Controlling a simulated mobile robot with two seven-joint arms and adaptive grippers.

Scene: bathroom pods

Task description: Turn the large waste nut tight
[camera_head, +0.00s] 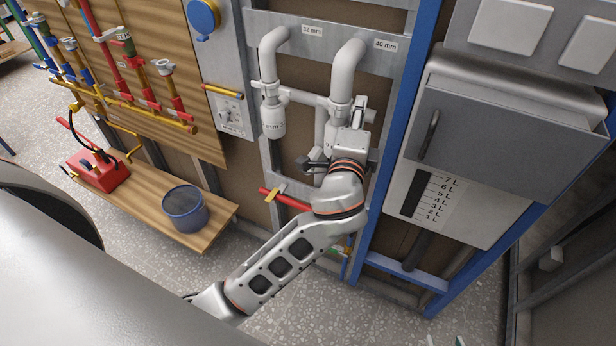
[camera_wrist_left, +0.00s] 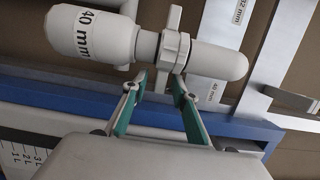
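The large waste nut (camera_wrist_left: 174,52) is a white collar with a projecting lug, between the 40 mm trap body (camera_wrist_left: 92,34) and the 40 mm pipe (camera_wrist_left: 215,62) in the left wrist view. My left gripper (camera_wrist_left: 160,80) has its two teal-edged fingers spread, the tips close to the lower side of the nut. Whether they touch it is unclear.
A 32 mm waste (camera_head: 272,118) stands left of the 40 mm one. A blue post (camera_head: 402,120) and grey cabinet (camera_head: 500,140) stand to the right. A wooden bench (camera_head: 140,205) with a blue bucket (camera_head: 185,208) and red pump (camera_head: 97,172) is lower left.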

